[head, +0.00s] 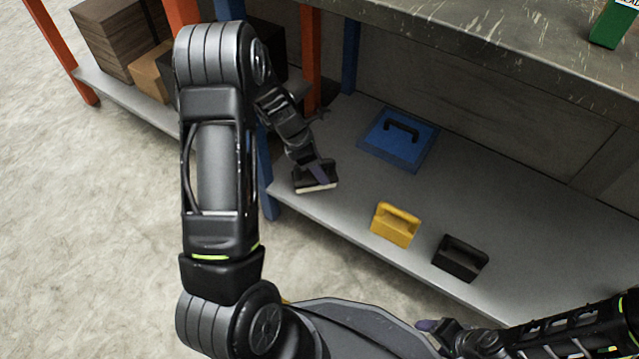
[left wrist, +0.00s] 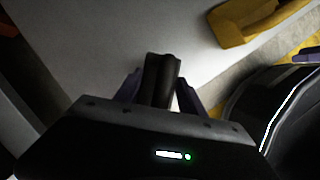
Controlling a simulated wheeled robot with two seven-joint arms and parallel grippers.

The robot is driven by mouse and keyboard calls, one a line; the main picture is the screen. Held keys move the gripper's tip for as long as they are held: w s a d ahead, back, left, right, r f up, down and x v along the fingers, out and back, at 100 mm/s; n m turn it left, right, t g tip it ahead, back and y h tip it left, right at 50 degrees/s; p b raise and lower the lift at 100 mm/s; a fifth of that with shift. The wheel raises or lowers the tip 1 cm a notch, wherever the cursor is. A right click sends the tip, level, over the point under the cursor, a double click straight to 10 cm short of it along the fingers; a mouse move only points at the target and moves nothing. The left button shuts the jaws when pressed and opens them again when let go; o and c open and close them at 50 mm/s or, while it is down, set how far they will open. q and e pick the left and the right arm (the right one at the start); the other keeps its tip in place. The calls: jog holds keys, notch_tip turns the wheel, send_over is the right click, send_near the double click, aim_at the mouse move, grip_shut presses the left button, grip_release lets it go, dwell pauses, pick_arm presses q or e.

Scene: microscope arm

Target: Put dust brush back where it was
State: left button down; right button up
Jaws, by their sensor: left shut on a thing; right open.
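My left gripper (head: 316,172) is shut on the dust brush (head: 314,184), which has a dark body and a pale lower edge. It is at the left end of the lower shelf, near the front edge; I cannot tell whether the brush touches the shelf. In the left wrist view the brush's dark handle (left wrist: 160,77) sits between the purple fingers of the left gripper (left wrist: 158,92). My right gripper (head: 432,327) is partly in view at the bottom, away from the shelf, open and empty.
The grey lower shelf (head: 500,235) holds a blue mat (head: 380,143) with a dark handle-shaped item (head: 401,128), a yellow handled block (head: 395,225) and a black handled block (head: 460,259). Orange and blue posts stand at left.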

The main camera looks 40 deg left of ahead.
pick_arm(q)
jog(key=shift+f+b, duration=1.45)
jog(key=shift+f, duration=1)
jog(key=shift+f, duration=0.1)
jog(key=c, duration=0.7)
grip_release()
jog(key=p+v, duration=0.4)
jog(key=v, duration=0.3)
jog(key=shift+r, duration=0.35)
